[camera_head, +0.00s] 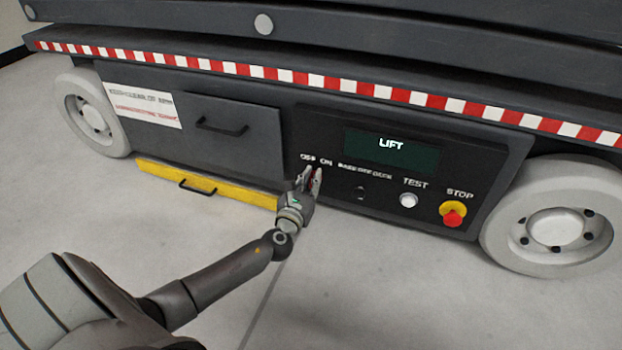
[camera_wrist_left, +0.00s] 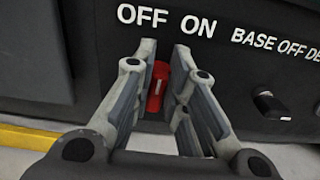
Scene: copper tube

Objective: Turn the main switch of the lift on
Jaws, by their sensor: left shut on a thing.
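The red main switch (camera_wrist_left: 157,86) is a knob with a white mark, on the lift's dark control panel (camera_head: 455,165) below the OFF and ON labels. In the left wrist view the mark stands close to upright; I cannot tell exactly which label it points to. My left gripper (camera_head: 311,179) reaches the panel from the front, and its fingers lie on both sides of the knob, shut on it. In the left wrist view the fingers (camera_wrist_left: 159,90) hide the knob's sides. The display (camera_head: 391,151) reads LIFT. My right gripper is not in view.
Right of the switch are a black BASE OFF DECK selector (camera_head: 360,193), a white TEST button (camera_head: 408,200) and a red STOP button (camera_head: 453,216) on yellow. A yellow drawer (camera_head: 205,184) is low at left. Wheels stand at both ends; the floor in front is clear.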

